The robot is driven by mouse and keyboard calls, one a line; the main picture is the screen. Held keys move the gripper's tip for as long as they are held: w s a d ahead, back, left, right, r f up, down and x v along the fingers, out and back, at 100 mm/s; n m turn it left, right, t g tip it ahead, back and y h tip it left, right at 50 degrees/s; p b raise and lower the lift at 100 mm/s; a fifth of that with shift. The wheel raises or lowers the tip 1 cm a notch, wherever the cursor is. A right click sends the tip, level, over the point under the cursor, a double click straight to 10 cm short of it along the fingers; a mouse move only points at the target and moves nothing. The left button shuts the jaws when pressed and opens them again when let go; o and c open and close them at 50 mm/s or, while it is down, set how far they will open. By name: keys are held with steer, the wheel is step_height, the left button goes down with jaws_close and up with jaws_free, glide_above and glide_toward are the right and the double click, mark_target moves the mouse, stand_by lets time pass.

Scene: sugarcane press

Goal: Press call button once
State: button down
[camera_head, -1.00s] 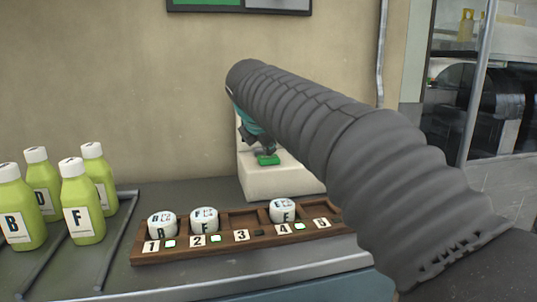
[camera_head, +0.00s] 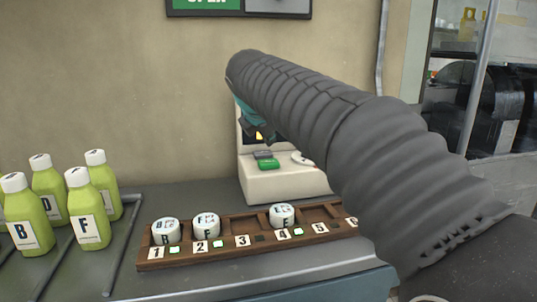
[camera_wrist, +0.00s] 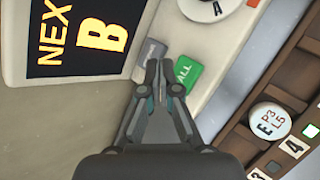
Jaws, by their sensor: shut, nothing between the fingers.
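The green call button (camera_head: 268,164) sits on the sloped front of a cream console (camera_head: 285,183). In the head view my gripper (camera_head: 262,133) appears above the buttons, partly hidden behind my arm, with a visible gap to the green one. The console's display (camera_wrist: 80,35) reads "NEX" and "B".
A white dial (camera_head: 301,158) is right of the buttons. A wooden rack (camera_head: 240,225) with numbered slots and several white lettered caps (camera_head: 206,225) lies in front. Green lettered bottles (camera_head: 88,210) stand at left. A wall (camera_head: 120,100) rises behind.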

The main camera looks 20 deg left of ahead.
steer(key=shift+r, duration=1.3)
